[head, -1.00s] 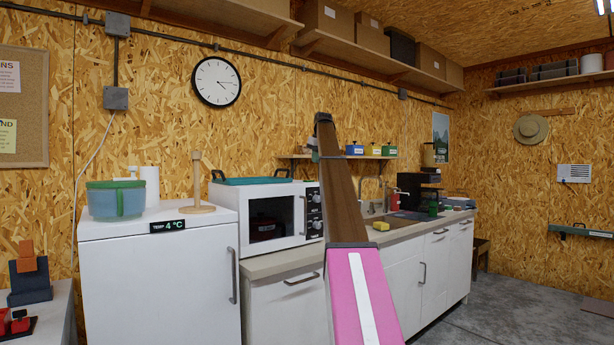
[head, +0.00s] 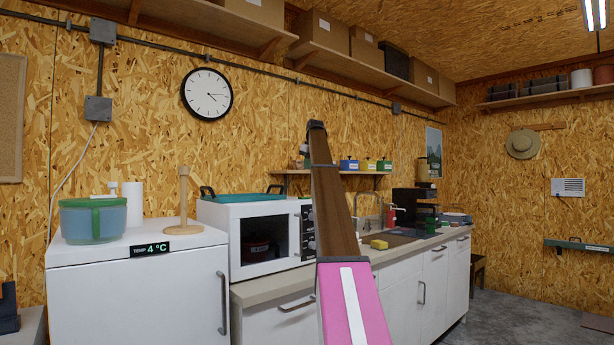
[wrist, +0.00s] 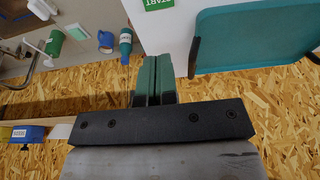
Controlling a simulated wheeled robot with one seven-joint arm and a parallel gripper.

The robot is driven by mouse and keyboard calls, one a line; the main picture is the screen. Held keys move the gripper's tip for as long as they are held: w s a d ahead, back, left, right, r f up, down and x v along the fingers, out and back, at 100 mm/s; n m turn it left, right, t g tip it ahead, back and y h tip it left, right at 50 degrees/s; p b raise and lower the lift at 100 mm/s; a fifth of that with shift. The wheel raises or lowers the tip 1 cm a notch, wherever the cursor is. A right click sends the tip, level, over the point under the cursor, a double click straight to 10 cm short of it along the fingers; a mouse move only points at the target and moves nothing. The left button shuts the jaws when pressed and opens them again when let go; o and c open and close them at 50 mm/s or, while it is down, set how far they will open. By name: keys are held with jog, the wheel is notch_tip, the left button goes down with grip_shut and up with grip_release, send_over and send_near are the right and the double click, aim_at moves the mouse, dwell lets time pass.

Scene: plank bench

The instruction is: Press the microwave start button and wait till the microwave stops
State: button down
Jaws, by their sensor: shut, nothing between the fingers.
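The white microwave (head: 228,215) stands on the counter in the head view, its dark door window facing the room and a dark pot-like shape inside. Its control panel with dark knobs (head: 308,232) is partly hidden behind my brown and pink arm. In the wrist view, a green label (wrist: 157,4) reading START upside down shows on a white surface at the top edge. My gripper (wrist: 157,62) is shut and empty, its green fingers side by side. They point toward that white surface, below the label in the picture, and appear apart from it. The head view does not clearly show my fingertips.
A teal tray (head: 245,198) lies on top of the microwave, and it shows close right of my fingers in the wrist view (wrist: 250,40). A fridge (head: 140,295) stands left. A yellow sponge (head: 379,244) and a shelf of small boxes (head: 349,165) are right.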

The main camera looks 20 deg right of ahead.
jog(key=x, duration=0.7)
jog(key=s+x, duration=0.1)
jog(key=x, duration=0.3)
jog(key=shift+w+d+f, duration=0.1)
jog(key=shift+f, duration=0.8)
